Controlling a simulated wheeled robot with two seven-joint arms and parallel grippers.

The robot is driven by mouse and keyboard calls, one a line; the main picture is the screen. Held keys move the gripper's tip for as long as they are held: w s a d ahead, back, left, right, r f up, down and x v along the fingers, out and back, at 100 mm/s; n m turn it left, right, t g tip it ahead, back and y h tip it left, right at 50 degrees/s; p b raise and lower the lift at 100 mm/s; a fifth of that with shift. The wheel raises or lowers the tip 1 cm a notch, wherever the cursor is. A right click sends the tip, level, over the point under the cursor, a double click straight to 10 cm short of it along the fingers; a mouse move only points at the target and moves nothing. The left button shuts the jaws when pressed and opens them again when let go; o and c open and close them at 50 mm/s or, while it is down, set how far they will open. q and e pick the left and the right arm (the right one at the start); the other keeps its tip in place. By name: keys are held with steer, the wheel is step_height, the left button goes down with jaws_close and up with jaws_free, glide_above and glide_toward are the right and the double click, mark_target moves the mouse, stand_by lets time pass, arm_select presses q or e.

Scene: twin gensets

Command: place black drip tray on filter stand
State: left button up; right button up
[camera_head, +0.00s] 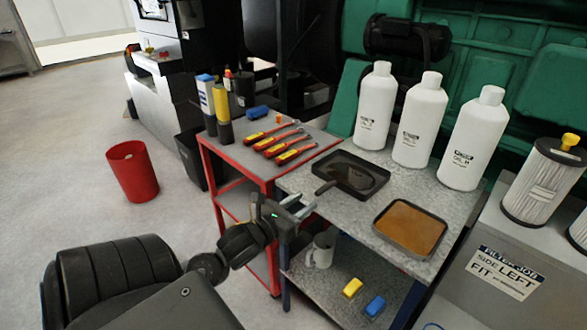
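A black drip tray (372,163) lies on the grey speckled table. A dark, rounded shape with a short handle-like piece at its front left rests in it. A second dark-rimmed tray (440,243) with a brown-orange inside lies nearer, to its right. A grey stand (462,290) at the right, labelled "SIDE LEFT" and "FIT", carries pleated filters (543,182) and looks like the filter stand. My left gripper (300,206) is at the table's front-left edge, left of and nearer than the black tray, apart from it. Its two fingers are spread and empty. My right gripper is out of view.
Several white bottles (420,120) stand behind the trays. A red cart (236,160) at the left holds red-yellow tools (285,142) and tubes. A lower shelf (318,285) holds a mug (320,252) and yellow and blue blocks. A red bin (133,172) stands on open floor.

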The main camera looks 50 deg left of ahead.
arm_select(q)
steer(key=s+f+n+g+y, duration=0.1)
steer(key=s+f+n+g, duration=0.25)
steer(key=f+n, duration=0.75)
steer(key=s+f+n+g+y, duration=0.1)
steer(key=s+f+n+g, duration=0.3)
steer(key=f, duration=1.4)
steer(key=s+d+f+n+g, duration=0.2)
steer(key=s+d+f+n, duration=0.2)
steer(key=f, duration=0.4)
steer(key=s+d+f+n+g+h, duration=0.1)
steer(key=s+d+f+n+g, duration=0.2)
steer(key=s+d+f+n, duration=0.2)
steer(key=s+d+f+n+g+h, duration=0.1)
steer(key=s+d+f+n+g, duration=0.2)
steer(key=s+f+n, duration=0.5)
step_height(320, 180, down, 4)
steer(key=shift+s+d+r+n, duration=0.15)
steer(key=shift+s+d+n, duration=0.1)
steer(key=shift+d+n, duration=0.55)
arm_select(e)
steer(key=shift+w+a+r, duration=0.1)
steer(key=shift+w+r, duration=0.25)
arm_select(q)
steer(key=shift+a+g, duration=0.1)
steer(key=shift+g, duration=0.15)
